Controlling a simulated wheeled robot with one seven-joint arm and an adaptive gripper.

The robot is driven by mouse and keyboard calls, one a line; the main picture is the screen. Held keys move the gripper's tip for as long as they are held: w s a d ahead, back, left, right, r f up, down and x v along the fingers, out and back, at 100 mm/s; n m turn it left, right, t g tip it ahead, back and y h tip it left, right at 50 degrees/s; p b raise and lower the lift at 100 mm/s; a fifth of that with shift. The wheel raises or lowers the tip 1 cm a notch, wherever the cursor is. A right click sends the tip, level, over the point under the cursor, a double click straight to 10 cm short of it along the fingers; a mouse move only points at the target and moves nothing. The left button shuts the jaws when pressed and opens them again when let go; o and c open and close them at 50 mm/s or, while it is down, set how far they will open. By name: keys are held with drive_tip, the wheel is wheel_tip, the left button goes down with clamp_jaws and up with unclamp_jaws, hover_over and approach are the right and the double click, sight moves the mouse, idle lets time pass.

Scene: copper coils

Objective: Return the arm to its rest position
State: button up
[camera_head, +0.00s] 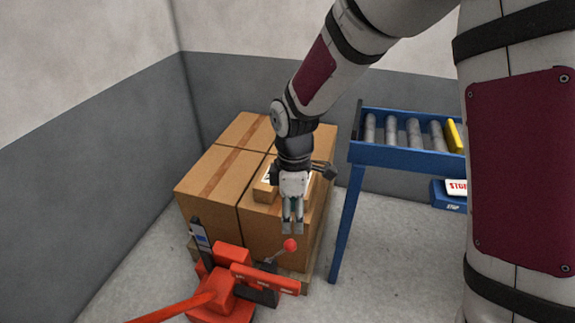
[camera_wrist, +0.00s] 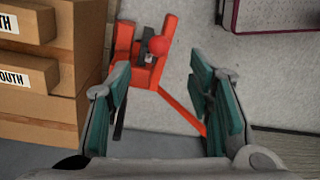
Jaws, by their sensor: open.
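My arm reaches down from the top right in the head view, with my gripper (camera_head: 292,228) in front of the stacked cardboard boxes (camera_head: 207,180). In the wrist view my gripper (camera_wrist: 165,95) is open, its two teal-padded fingers wide apart with nothing between them at their level. Below and beyond the fingers, the red pallet jack (camera_wrist: 160,75) and the floor show through the gap. A small box (camera_head: 265,190) on top of the stack is partly hidden behind my gripper and wrist.
A blue roller conveyor (camera_head: 400,155) with a yellow item (camera_head: 454,136) stands at the right. The red pallet jack (camera_head: 225,290) with its red-knobbed lever (camera_head: 290,245) is at the front. A blue box marked STOP (camera_head: 452,203) is under the conveyor. Grey walls close the left and back.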

drive_tip(key=s+d+r+m+t, duration=0.1)
drive_tip(key=s+d+r+m, duration=0.85)
drive_tip(key=r, duration=0.65)
drive_tip(key=s+d+r+m, duration=0.2)
drive_tip(key=s+d+m, duration=0.15)
drive_tip(key=s, duration=0.55)
drive_tip(key=s+d+r+m, duration=0.1)
drive_tip(key=s+d+m, duration=0.25)
drive_tip(key=s, duration=0.55)
wheel_tip(320, 180, up, 19)
drive_tip(key=a+t+p, duration=0.1)
drive_tip(key=t+p, duration=0.3)
drive_tip(key=p, duration=1.3)
drive_tip(key=shift+r, duration=0.2)
drive_tip(key=shift+o, duration=0.2)
drive_tip(key=shift+m, duration=0.25)
